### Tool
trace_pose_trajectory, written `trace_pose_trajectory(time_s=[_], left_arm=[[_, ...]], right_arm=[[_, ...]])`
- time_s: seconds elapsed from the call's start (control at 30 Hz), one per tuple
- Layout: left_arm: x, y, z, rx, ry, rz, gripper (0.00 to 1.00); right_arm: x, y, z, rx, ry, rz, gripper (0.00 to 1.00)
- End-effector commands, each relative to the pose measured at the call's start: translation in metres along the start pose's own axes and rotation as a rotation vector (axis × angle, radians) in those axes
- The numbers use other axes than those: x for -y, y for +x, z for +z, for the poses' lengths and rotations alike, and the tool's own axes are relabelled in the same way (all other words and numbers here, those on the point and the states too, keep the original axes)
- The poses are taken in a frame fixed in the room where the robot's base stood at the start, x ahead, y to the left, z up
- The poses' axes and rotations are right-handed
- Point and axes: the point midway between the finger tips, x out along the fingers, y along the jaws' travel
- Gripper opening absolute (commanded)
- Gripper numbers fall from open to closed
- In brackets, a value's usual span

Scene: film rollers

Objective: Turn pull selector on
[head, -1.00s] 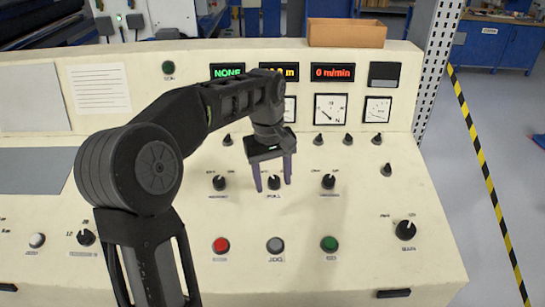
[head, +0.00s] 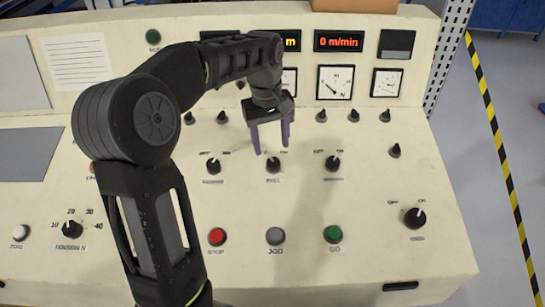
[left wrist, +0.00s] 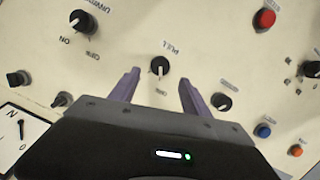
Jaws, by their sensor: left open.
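The pull selector (head: 273,165) is a small black knob on the sloping cream panel, with the label PULL below it. Its white mark points toward the panel's back; I cannot read its setting for certain. It also shows in the left wrist view (left wrist: 160,67), between and just beyond the fingertips. My left gripper (head: 271,150) is open and empty, its purple fingers pointing down at the panel just behind the knob in the picture. In the left wrist view the fingers (left wrist: 160,76) are spread on either side, apart from the knob. My right gripper is not in view.
Similar knobs stand left (head: 213,166) and right (head: 333,163) of the selector. Red (head: 217,236), grey (head: 275,236) and green (head: 333,234) buttons lie in front. Small knobs and gauges (head: 335,82) are behind. A larger knob (head: 415,217) is at the right.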

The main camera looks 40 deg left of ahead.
Motion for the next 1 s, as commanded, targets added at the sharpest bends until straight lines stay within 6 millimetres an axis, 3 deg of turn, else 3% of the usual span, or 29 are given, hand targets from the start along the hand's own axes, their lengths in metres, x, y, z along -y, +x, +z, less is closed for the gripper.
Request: trace_pose_trajectory(time_s=[0.2,0.4,0.73,1.0], left_arm=[[0.001,0.035,0.001,0.004,0.000,-0.003,0.55],[0.000,0.057,0.001,0.002,0.001,-0.001,0.55],[0.000,0.061,0.000,0.000,0.000,0.000,0.55],[0.000,0.061,0.000,0.000,0.000,0.000,0.33]], right_arm=[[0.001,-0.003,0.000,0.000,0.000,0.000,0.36],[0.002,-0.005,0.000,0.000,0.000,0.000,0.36],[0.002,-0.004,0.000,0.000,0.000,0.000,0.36],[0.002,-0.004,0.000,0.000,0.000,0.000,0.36]])
